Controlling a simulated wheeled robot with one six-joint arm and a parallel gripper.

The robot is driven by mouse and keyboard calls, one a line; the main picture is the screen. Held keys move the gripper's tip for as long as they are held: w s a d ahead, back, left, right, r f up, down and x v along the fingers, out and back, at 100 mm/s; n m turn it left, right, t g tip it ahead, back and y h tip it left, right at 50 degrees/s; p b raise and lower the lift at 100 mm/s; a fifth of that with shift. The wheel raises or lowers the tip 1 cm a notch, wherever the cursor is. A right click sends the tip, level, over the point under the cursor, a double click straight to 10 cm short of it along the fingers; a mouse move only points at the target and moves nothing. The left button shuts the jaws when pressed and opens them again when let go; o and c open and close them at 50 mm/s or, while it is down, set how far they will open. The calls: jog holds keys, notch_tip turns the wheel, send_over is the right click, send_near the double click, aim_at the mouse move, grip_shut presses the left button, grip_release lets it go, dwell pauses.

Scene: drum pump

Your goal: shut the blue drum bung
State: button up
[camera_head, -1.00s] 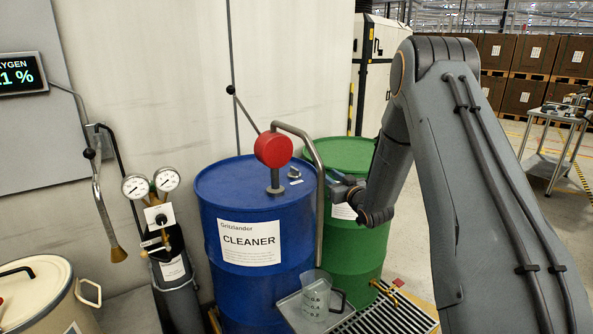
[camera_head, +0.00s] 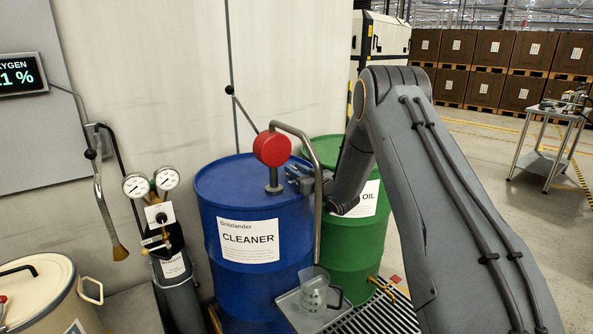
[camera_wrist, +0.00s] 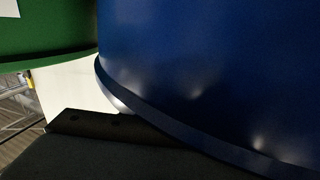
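The blue drum (camera_head: 215,230), labelled CLEANER, stands upright by the wall. A hand pump with a red round body (camera_head: 272,149) and a bent grey pipe (camera_head: 305,150) is mounted on its top. My gripper (camera_head: 292,174) reaches in from the right, behind the pump pipe, over the right part of the blue drum's lid. The small bung in the lid is hidden at or behind the gripper's tips. I cannot tell whether they touch it or how far open they are. In the wrist view the blue drum (camera_wrist: 210,70) fills the right, and the fingers are not clear.
A green drum (camera_head: 350,240) stands close to the right, behind my arm. A clear jug (camera_head: 312,292) sits on a small shelf in front of the blue drum, beside a grate (camera_head: 372,318). A gas cylinder with gauges (camera_head: 152,184) and a cream drum (camera_head: 35,300) are at left.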

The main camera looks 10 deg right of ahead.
grip_shut()
jog(key=shift+a+h, duration=0.15)
jog(key=shift+h, duration=0.15)
jog(key=shift+m+t+h, duration=0.3)
jog(key=shift+m, duration=0.1)
jog(key=shift+m+h, duration=0.3)
jog(key=shift+h, duration=0.2)
